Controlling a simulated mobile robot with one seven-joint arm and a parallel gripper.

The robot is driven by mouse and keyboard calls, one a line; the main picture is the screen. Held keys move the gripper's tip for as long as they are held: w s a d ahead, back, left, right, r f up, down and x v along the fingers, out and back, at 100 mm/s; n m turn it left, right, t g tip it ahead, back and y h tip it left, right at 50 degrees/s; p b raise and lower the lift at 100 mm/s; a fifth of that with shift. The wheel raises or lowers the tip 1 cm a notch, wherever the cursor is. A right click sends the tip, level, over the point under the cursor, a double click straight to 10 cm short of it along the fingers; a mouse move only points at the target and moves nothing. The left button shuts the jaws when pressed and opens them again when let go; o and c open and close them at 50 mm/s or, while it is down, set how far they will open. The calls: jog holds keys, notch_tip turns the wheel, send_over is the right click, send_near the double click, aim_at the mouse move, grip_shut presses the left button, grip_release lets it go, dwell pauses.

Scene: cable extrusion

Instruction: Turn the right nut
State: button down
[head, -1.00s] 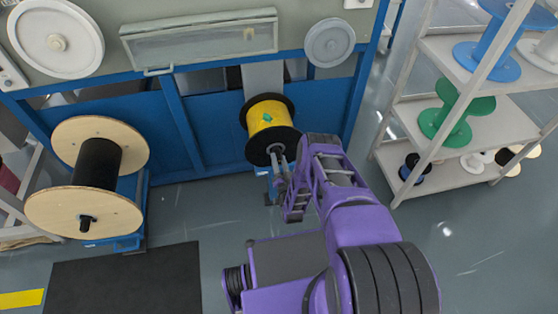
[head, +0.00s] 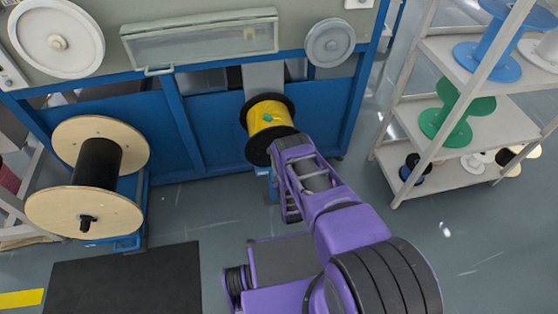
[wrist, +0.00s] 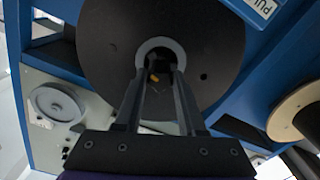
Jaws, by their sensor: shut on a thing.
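The yellow-wound spool (head: 266,116) with black flanges sits on the blue machine in the head view. In the wrist view its black near flange (wrist: 108,55) fills the upper middle. The grey round nut (wrist: 160,43) sits at the flange's centre. My gripper (wrist: 160,78) has its two fingers on either side of the nut's lower part, shut on it. A small yellow spot shows inside the nut's ring. In the head view my purple arm hides the nut and my fingers.
A wooden-flanged spool with black cable (head: 98,165) stands at the left. A grey shelf (head: 470,170) with blue and green spools stands at the right. A black mat (head: 125,285) lies front left. Floor between mat and shelf is partly open.

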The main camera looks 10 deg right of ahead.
jog(key=shift+w+a+n, duration=0.1)
jog(key=shift+n, duration=10.3)
jog(key=c, duration=0.5)
grip_release()
jog(key=shift+f, duration=0.1)
